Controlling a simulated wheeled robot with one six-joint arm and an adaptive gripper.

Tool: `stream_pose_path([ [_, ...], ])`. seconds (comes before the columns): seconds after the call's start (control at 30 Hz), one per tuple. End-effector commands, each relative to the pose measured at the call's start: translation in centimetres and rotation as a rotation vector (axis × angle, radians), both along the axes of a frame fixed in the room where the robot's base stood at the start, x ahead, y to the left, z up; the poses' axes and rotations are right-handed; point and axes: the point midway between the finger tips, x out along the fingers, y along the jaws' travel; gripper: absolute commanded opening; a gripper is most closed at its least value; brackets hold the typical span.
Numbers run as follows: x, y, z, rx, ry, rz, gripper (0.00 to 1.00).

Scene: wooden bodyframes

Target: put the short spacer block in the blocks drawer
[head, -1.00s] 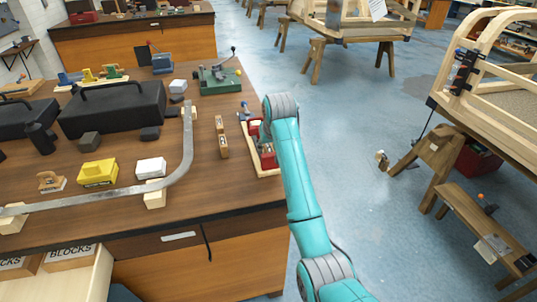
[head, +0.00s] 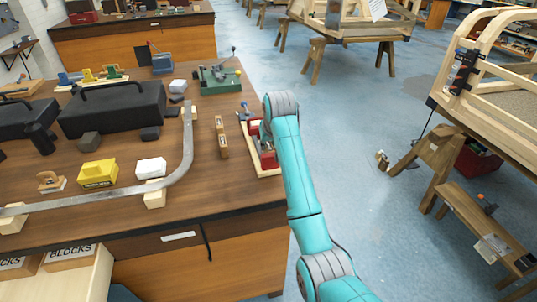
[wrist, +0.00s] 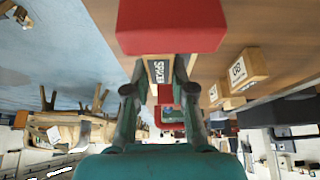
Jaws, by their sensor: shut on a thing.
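In the wrist view my gripper (wrist: 160,95) is shut on a small wooden block with a dark "SPACER" label (wrist: 158,71). The block is close to a large red vise part (wrist: 170,25); I cannot tell whether they touch. In the head view the gripper and held block are hidden behind my arm, beside the red vise (head: 268,158) at the bench's right edge. Wooden boxes marked "BLOCKS" (head: 70,257) show at the lower left; I cannot tell whether either is the drawer. A bench drawer front with a pale plate (head: 178,236) appears shut.
Two small labelled wooden blocks (head: 223,145) stand left of the vise. A curved metal strip (head: 188,140) on wooden supports, a white block (head: 151,168) and a yellow block (head: 98,173) occupy the bench. Blue floor (head: 360,200) is open to the right.

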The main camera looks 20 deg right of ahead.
Motion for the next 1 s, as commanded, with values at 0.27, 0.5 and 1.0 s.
stream_pose_path([
  [0.27, 0.6, -0.2, 0.0, 0.000, -0.001, 0.000, 0.00],
  [0.5, 0.6, -0.2, 0.1, 0.000, -0.001, 0.000, 0.00],
  [1.0, 0.6, -0.2, 3.3, 0.000, -0.001, 0.000, 0.00],
])
